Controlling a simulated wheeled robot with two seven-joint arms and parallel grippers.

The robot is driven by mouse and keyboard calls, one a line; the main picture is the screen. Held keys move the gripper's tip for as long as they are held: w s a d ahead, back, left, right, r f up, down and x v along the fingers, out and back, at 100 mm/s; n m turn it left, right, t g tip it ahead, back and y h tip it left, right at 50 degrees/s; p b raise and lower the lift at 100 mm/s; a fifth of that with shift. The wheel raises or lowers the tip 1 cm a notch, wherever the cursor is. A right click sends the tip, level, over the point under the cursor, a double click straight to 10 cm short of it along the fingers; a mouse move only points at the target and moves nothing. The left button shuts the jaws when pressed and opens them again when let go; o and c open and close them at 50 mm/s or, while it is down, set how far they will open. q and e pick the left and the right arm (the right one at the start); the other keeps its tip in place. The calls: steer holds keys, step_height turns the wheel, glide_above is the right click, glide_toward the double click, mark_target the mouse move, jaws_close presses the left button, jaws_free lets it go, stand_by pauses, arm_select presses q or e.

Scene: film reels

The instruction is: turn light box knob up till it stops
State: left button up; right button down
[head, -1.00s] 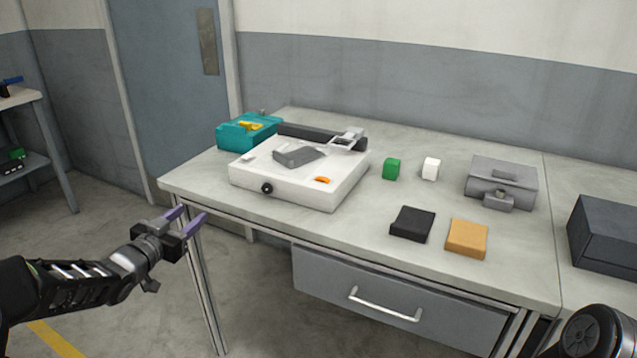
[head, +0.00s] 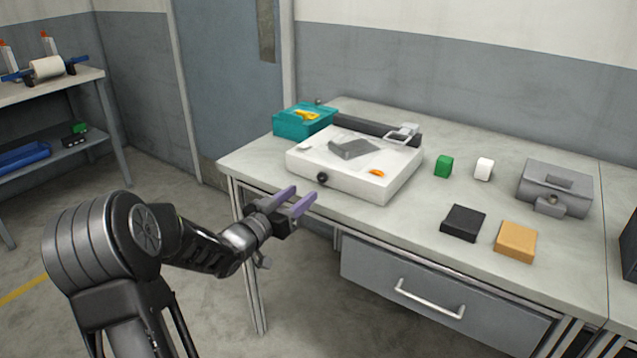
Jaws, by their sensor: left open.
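The light box (head: 340,180) is a white slab near the left end of the table. Its black round knob (head: 322,178) sits on its front face, towards the left. My left gripper (head: 293,198) is open and empty, with purple fingers pointing towards the light box. In the picture it is just below and left of the knob, apart from it. My right gripper does not show.
A teal bin (head: 303,122) stands behind the light box. Right of it are a green block (head: 443,166), a white block (head: 483,169), a black block (head: 463,222), a tan block (head: 516,241) and a grey case (head: 554,188). A drawer (head: 440,297) is under the table (head: 410,230).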

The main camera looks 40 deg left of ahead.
mark_target(321, 179)
arm_select(q)
steer(key=w, duration=0.7)
steer(key=shift+w, duration=0.3)
steer(key=shift+c, duration=0.2)
jaws_close()
